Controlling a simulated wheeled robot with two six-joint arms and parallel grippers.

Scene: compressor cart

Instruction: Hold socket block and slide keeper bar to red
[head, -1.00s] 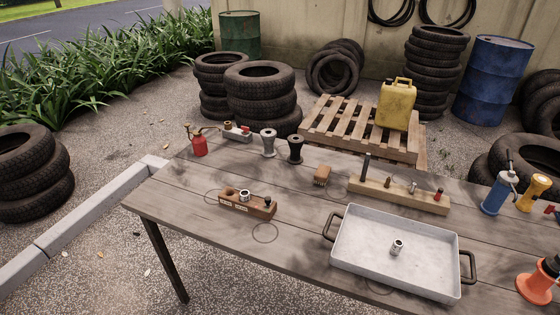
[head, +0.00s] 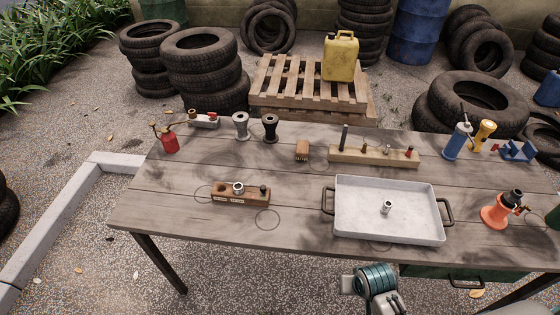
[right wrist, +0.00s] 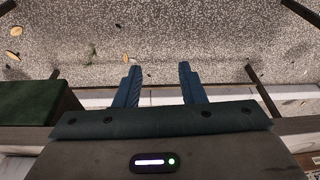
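A brown wooden block (head: 228,197) lies on the left part of the table in the head view. It has pale labels on its front face, a chrome socket (head: 238,188) standing in its top and a dark knob (head: 263,190) at its right end. I take it for the socket block. I cannot make out a separate keeper bar or a red mark on it at this size. My right gripper (right wrist: 160,66) is open and empty in the right wrist view, its two blue fingers apart above gravel. My left gripper is not in view.
A grey metal tray (head: 348,232) holds another chrome socket (head: 387,207). Behind are a long peg board (head: 350,154), a brush (head: 302,150), two spools, a red oil can (head: 168,140) and a small grey-and-red fixture (head: 204,120). The table around the wooden block is clear.

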